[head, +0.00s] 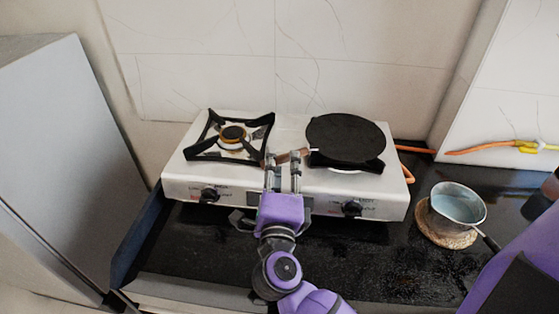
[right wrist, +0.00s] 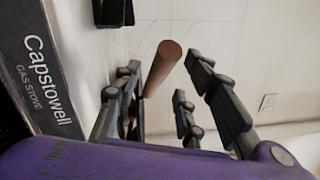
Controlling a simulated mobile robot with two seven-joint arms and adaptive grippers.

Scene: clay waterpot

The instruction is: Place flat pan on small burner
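The flat pan (head: 345,137) is black and round. It sits over the right-hand burner of the white gas stove (head: 235,180), hiding most of that burner. Its brown handle (head: 300,155) points left toward the stove's middle. The left-hand burner (head: 232,134), with a brass-coloured ring and black grate, is bare. My right gripper (head: 283,160) is over the stove's front middle, with its fingers spread near the handle. In the right wrist view the handle (right wrist: 163,65) shows between the open fingers, closer to the left-hand one. My left gripper is out of view.
A metal pot (head: 458,203) with pale contents stands on a round woven mat (head: 445,237) at the right. An orange hose (head: 490,147) runs behind. A grey cabinet (head: 55,150) stands at the left. The dark counter (head: 360,255) before the stove is mostly clear.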

